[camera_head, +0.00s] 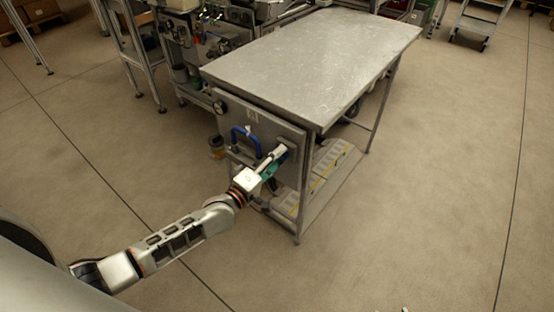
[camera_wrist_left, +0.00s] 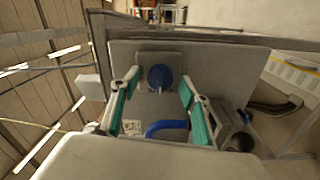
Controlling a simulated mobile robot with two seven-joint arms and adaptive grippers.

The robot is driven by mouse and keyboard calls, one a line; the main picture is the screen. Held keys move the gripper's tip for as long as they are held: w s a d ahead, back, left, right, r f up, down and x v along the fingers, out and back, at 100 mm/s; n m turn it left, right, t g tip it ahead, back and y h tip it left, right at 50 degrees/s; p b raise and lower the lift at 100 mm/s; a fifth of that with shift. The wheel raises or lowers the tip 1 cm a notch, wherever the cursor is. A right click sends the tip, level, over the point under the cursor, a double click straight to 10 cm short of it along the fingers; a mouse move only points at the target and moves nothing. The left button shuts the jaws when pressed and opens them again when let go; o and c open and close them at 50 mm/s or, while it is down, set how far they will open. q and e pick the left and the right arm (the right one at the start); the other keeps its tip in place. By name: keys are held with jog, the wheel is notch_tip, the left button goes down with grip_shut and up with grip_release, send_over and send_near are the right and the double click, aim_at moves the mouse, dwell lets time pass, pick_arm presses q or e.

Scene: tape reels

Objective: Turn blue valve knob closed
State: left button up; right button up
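A round blue valve knob (camera_wrist_left: 160,77) sits on a grey plate on the panel, seen in the left wrist view. In the head view I cannot make the knob out; my left gripper covers that part of the panel. My left gripper (camera_head: 271,165) reaches the upright panel (camera_head: 228,101) at the table's end. In the left wrist view its two teal-padded fingers (camera_wrist_left: 160,84) are spread wide, one on each side of the knob, with visible gaps. Whether the tips are level with the knob in depth is unclear. My right gripper is not in view.
A curved blue handle (camera_head: 245,139) stands out from the panel beside the gripper; it also shows in the left wrist view (camera_wrist_left: 166,126). The metal table (camera_head: 320,60) overhangs the panel. Floor at right is clear.

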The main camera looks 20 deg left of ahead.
pick_arm(q)
jog(key=v, duration=1.2)
jog(key=shift+d, duration=0.1)
jog(key=s+d+f+m+g+p, duration=0.2)
jog(key=s+d+m+g+p, duration=0.1)
jog(key=s+d+m, duration=0.45)
jog(key=s+a+f+m+g+y+p, duration=0.1)
jog(key=s+a+f+m, duration=0.1)
jog(key=s, duration=0.5)
jog(key=s+a+f+m+g+y+p, duration=0.1)
jog(key=s+f+m+g+y, duration=0.1)
jog(key=s+f+m, duration=0.2)
jog(key=s+m, duration=0.3)
jog(key=shift+a+g+y+p, duration=0.3)
jog(key=shift+a, duration=0.1)
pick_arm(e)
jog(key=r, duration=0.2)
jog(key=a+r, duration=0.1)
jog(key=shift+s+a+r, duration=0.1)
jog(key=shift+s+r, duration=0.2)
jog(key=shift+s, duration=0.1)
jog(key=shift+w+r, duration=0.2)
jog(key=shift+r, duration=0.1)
